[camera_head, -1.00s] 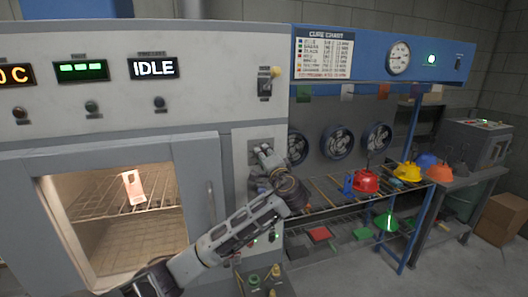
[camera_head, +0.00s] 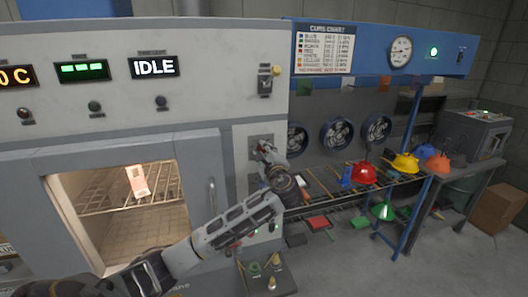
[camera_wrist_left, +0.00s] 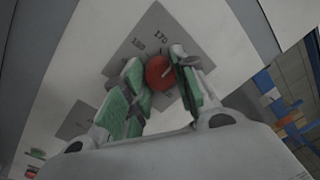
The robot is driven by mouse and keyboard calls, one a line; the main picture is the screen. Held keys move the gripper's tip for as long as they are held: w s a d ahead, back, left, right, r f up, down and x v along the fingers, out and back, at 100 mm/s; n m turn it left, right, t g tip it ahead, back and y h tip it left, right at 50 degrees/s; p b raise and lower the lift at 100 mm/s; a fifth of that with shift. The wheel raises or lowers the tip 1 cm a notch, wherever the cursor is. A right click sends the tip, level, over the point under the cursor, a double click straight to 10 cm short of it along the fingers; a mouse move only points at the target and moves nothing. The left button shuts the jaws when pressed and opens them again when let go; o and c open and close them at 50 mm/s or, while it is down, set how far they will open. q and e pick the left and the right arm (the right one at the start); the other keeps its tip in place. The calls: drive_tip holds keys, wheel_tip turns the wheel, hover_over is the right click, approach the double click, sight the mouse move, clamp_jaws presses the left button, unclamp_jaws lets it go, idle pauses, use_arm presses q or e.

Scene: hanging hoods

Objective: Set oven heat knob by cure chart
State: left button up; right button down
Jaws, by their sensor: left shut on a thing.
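The oven heat knob (camera_wrist_left: 159,72) is red with a pale pointer line, on a grey dial plate (camera_wrist_left: 150,35) with numbers around it; "170" and what looks like "150" show. My left gripper (camera_wrist_left: 160,78) is shut on the knob, one green-padded finger on each side. In the head view the left gripper (camera_head: 264,150) is at the oven's panel, and the knob is hidden behind it. The cure chart (camera_head: 324,48) hangs on the blue board, with colour rows too small to read surely. My right gripper is not in view.
The oven display (camera_head: 154,67) reads IDLE. The lit oven chamber (camera_head: 130,220) stands left of my arm.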

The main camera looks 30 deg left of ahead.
use_arm(q)
drive_tip(key=m, duration=0.5)
drive_tip(key=shift+f, duration=0.1)
drive_tip(key=m, duration=0.4)
drive_tip(key=shift+s+f+m+h, duration=0.1)
drive_tip(key=shift+m+h, duration=0.1)
drive_tip(key=shift+m, duration=1.75)
drive_tip(key=shift+f+m+h, duration=0.1)
drive_tip(key=shift+m+h, duration=0.1)
drive_tip(key=shift+m, duration=1.75)
drive_tip(key=o, duration=0.8)
drive_tip(key=shift+o, duration=1.1)
drive_tip(key=shift+r, duration=0.2)
